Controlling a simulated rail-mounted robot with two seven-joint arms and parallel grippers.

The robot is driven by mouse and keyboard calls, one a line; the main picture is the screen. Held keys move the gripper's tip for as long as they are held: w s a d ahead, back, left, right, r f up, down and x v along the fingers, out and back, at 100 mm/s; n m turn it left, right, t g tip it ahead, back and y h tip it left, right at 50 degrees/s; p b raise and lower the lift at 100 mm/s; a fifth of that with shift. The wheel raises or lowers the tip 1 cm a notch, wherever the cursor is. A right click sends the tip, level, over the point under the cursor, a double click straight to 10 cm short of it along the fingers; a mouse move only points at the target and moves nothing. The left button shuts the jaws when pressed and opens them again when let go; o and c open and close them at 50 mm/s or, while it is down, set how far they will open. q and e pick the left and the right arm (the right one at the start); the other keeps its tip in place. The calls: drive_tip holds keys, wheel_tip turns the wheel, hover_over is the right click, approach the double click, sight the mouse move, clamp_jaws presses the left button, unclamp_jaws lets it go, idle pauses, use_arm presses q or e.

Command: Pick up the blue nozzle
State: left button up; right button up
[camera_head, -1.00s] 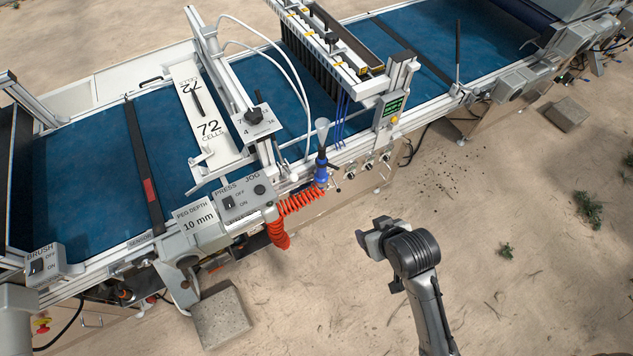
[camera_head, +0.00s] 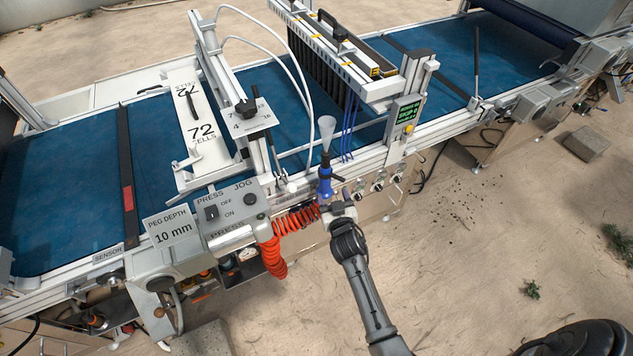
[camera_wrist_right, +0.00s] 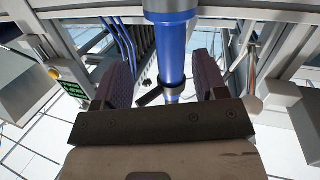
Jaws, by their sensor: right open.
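The blue nozzle (camera_head: 325,182) stands upright at the front rail of the seeder, with a pale cone on its top and a dark lever at its side. My right gripper (camera_head: 335,207) is right at the nozzle's lower part in the head view. In the right wrist view, the blue nozzle (camera_wrist_right: 171,55) runs down between the two open fingers of my right gripper (camera_wrist_right: 165,82). A gap shows on each side of it. The nozzle's lower end is partly hidden behind the gripper's body. My left gripper is not in view.
A coiled orange hose (camera_head: 272,250) hangs just left of the nozzle. The press and jog control box (camera_head: 232,211) stands left of it. A post with a green display (camera_head: 407,112) stands to the right. Blue tubes (camera_head: 350,125) hang close behind. The sandy floor in front is open.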

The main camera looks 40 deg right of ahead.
sight(323, 175)
drive_tip(key=shift+w+a+r+t, duration=0.1)
drive_tip(key=shift+a+r+t, duration=0.1)
drive_tip(key=shift+r+t, duration=0.25)
drive_tip(key=shift+w+a+r+t, duration=0.1)
drive_tip(key=shift+a+r+t, duration=0.1)
drive_tip(key=shift+r+t, duration=0.2)
drive_tip(key=shift+w, duration=0.1)
drive_tip(key=shift+m, duration=0.3)
drive_tip(key=b+x, duration=0.1)
drive_tip(key=x, duration=0.6)
drive_tip(key=shift+w+d+b, duration=0.1)
drive_tip(key=shift+w+b, duration=0.05)
drive_tip(key=shift+b, duration=0.15)
drive_tip(key=shift+c, duration=0.4)
drive_tip(key=shift+c, duration=1.4)
drive_tip(key=c, duration=0.8)
